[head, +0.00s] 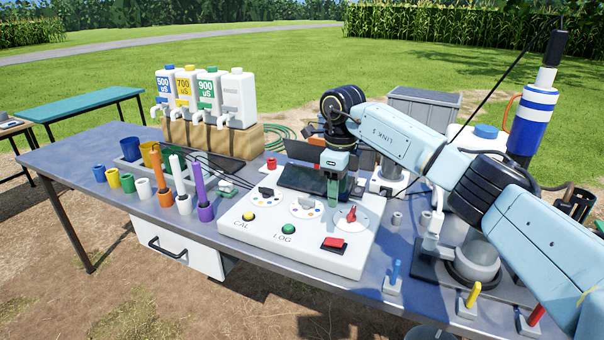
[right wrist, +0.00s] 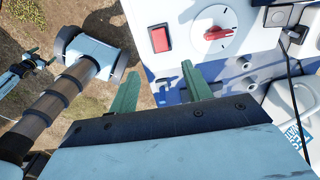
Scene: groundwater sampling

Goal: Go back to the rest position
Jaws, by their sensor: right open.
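My right gripper (head: 345,196) hangs fingers down over the white control panel (head: 328,258), close to the dial with the red knob (head: 351,214). In the right wrist view its two green fingers (right wrist: 163,72) are apart, with nothing between them. The red knob (right wrist: 218,33) and the red rocker switch (right wrist: 160,38) show beyond the fingertips. I cannot tell exactly how high the fingers are above the panel. My left gripper does not show.
Pen holders (head: 164,197) and bottles (head: 238,98) on a wooden stand (head: 213,138) fill the table's left half. A blue-and-white cylinder (head: 532,120) stands at right beside my right arm. Coloured plugs (head: 394,278) line the front edge. The left table surface (head: 72,158) is clear.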

